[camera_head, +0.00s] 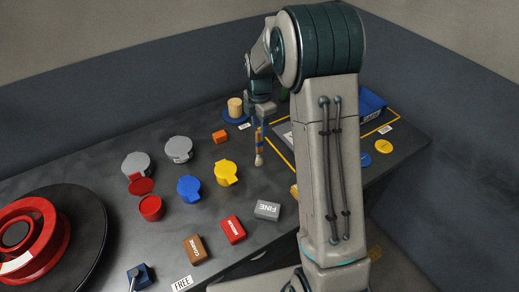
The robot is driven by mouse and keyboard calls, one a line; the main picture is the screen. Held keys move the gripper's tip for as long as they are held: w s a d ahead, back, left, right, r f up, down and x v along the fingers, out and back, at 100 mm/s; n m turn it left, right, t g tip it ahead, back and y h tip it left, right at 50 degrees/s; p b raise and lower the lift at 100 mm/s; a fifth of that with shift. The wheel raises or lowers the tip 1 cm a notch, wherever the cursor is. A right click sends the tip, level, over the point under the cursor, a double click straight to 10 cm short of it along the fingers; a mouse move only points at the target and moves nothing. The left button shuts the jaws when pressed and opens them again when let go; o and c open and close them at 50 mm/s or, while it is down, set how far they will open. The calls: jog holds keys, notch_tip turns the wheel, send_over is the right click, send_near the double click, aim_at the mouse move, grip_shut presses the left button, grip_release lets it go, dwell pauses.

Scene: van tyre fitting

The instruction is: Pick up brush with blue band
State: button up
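A brush (259,147) with a wooden handle, a blue band and pale bristles shows in the head view, right of the orange block. Its bristle end points toward the front of the table. My gripper (261,121) is at the handle end of the brush, which it partly hides. The fingers are too small and dark to show whether they are shut on the handle. I cannot tell whether the brush rests on the table or hangs from my gripper.
Grey, blue and yellow lidded pots (189,189) and several labelled blocks (233,230) stand on the dark table (110,160). A red wheel (27,243) is at the left. A round blue-based holder (236,112) stands left of my gripper. A blue bin (372,104) is behind my arm.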

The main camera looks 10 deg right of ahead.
aim_at(259, 130)
notch_tip(259, 130, down, 5)
jog(key=shift+p, duration=0.8)
grip_shut()
jog(key=shift+r, duration=0.1)
